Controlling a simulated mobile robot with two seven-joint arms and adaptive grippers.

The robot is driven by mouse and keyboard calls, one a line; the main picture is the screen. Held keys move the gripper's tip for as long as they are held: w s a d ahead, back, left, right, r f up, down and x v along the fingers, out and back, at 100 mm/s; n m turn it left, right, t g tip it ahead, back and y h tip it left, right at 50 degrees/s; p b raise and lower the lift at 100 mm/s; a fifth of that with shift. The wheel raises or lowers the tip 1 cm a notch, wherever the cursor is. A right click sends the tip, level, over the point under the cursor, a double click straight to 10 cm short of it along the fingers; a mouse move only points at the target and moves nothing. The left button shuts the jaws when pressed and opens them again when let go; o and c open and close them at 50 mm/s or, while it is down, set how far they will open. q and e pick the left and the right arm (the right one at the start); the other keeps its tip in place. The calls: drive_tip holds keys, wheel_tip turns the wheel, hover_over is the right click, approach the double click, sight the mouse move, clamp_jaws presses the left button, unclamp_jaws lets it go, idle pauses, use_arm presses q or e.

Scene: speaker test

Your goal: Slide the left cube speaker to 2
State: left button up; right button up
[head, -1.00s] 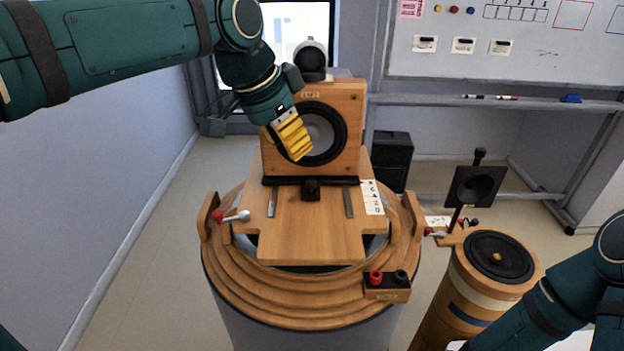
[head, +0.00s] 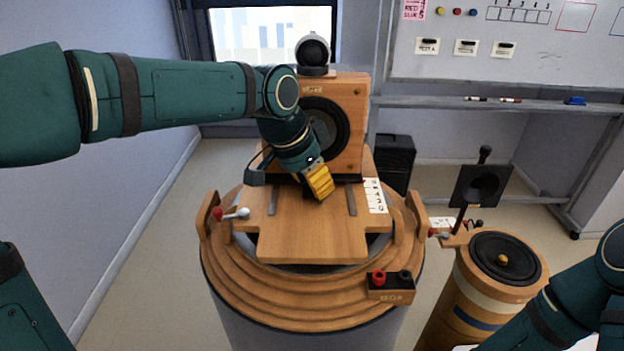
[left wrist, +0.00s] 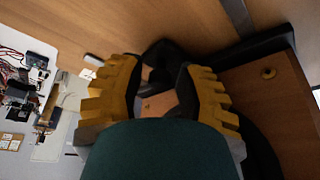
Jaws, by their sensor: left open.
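The left cube speaker (head: 349,125) is a wooden box with a round black cone, standing upright at the back of a wooden board (head: 310,240). A numbered card (head: 375,196) lies along the board's right side, and the speaker's front base is near the card's far end. My left gripper (head: 320,183) is open, low in front of the speaker, and hides its lower left and the black knob at its base. In the left wrist view its yellow fingers (left wrist: 162,75) are apart with dark shapes between them; I cannot tell whether these include the knob. My right gripper is out of view.
A webcam-like ball (head: 313,50) sits on the speaker. A red-knobbed lever (head: 230,214) and a terminal box (head: 391,286) are on the round stand's rim. The board's front is clear.

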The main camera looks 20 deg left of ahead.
use_arm(q)
clamp_jaws()
drive_tip(key=s, duration=0.2)
drive_tip(key=s+d+b, duration=0.1)
drive_tip(key=s, duration=0.3)
drive_tip(key=shift+d, duration=0.35)
unclamp_jaws()
drive_tip(key=shift+w, duration=0.1)
drive_tip(key=v, duration=1.2)
